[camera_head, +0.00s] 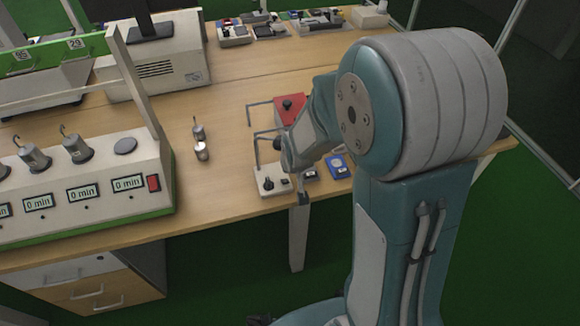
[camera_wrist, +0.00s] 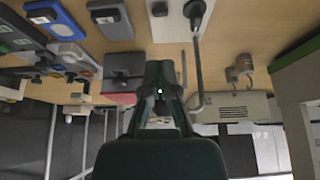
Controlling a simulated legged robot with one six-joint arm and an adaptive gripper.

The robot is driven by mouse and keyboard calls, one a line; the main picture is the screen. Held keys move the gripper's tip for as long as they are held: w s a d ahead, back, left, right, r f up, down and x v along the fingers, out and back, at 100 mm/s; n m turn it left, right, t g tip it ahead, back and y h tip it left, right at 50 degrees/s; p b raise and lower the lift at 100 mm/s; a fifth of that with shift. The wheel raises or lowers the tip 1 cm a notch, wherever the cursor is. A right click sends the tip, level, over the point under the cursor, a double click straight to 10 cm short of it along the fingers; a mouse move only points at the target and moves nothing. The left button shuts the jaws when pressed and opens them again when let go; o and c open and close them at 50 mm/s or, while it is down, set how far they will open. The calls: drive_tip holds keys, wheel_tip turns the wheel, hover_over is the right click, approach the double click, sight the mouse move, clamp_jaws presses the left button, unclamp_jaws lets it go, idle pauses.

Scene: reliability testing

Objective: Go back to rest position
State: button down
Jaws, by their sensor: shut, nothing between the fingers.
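My gripper (camera_head: 303,197) is at the front edge of the wooden table, in front of a white box with a black knob (camera_head: 270,185). In the wrist view my gripper (camera_wrist: 159,92) points over the table, its fingers together with nothing between them. The same white box also shows in the wrist view (camera_wrist: 181,30), just beside the fingers. My teal arm hides part of the table's right side in the head view.
A red box (camera_head: 291,104) and a blue device (camera_head: 338,167) lie near my arm. A white station with hooked weights (camera_head: 90,190) stands at left. Two small metal weights (camera_head: 201,150) stand mid-table, with bare wood around them. Several devices line the back.

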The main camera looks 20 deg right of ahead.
drive_tip(key=shift+s+r, duration=0.2)
drive_tip(key=shift+r, duration=0.15)
idle(0.3)
drive_tip(key=s+r, duration=1.9)
drive_tip(key=s, duration=0.1)
drive_tip(key=shift+s+r, duration=0.35)
drive_tip(key=shift+s, duration=0.05)
drive_tip(key=shift+d, duration=0.1)
idle(0.5)
